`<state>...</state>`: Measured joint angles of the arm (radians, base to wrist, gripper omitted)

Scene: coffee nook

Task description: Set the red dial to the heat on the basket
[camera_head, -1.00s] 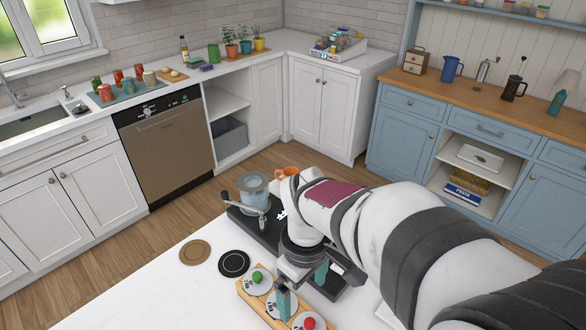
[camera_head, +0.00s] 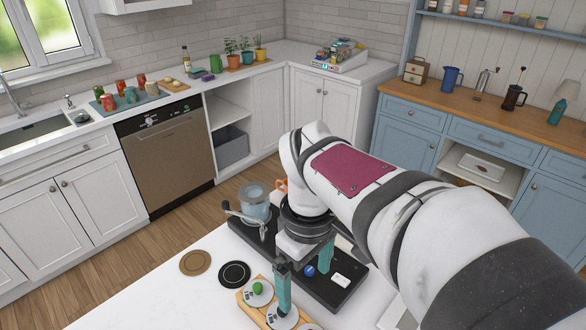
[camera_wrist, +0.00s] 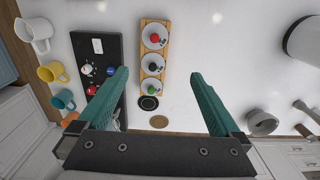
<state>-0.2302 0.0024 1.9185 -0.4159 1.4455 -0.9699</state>
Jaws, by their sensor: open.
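The red dial (camera_wrist: 154,38) has a round red knob on a pale disc, at the top end of a wooden board (camera_wrist: 144,58) in the wrist view. A dark knob (camera_wrist: 152,68) and a green knob (camera_wrist: 151,86) sit on discs below it. In the head view the green knob (camera_head: 258,287) shows on the board (camera_head: 243,299), but the red knob is not visible. My gripper (camera_head: 305,275) is open and empty above the counter; in the wrist view its teal fingers (camera_wrist: 158,74) stand apart, with the board between their lines. The basket cannot be seen now.
A black machine (camera_head: 352,291) with a clear jar (camera_head: 254,196) stands beside the board; its blue knob (camera_head: 309,270) is near a finger. A black coaster (camera_head: 234,274) and a brown coaster (camera_head: 195,262) lie left. Mugs (camera_wrist: 52,72) line the wrist view's left.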

